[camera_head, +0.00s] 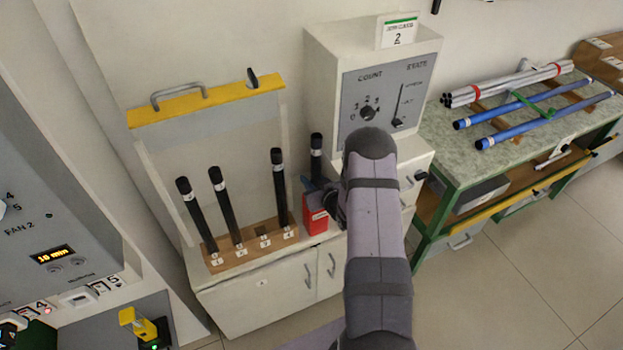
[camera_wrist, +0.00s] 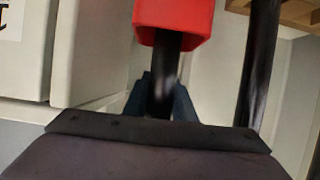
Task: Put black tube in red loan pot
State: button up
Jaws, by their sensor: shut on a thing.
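My gripper (camera_wrist: 160,100) is shut on a black tube (camera_head: 316,158) with a white band near its top. The tube stands roughly upright just behind my arm. The red loan pot (camera_head: 315,215) stands beside the wooden rack, partly hidden by my arm. In the wrist view the held tube (camera_wrist: 166,68) runs from the fingers to the mouth of the red pot (camera_wrist: 175,14). Its lower end appears to be inside the mouth and is hidden there. I cannot tell how deep it is.
The wooden rack (camera_head: 250,249) left of the pot holds several black tubes, with one slot empty. One racked tube (camera_wrist: 258,65) is close beside the pot. A grey control box (camera_head: 372,60) stands behind. A bench with blue tubes (camera_head: 545,120) is at right.

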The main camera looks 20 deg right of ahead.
jog(key=shift+f, duration=0.15)
jog(key=o, duration=1.1)
jog(key=shift+r, duration=0.2)
jog(key=shift+s+r+b, duration=0.1)
jog(key=shift+s+b, duration=0.2)
jog(key=shift+s, duration=0.25)
jog(key=b+v, duration=0.3)
jog(key=v, duration=0.8)
jog(key=shift+w+r, duration=0.1)
jog(key=shift+a, duration=0.1)
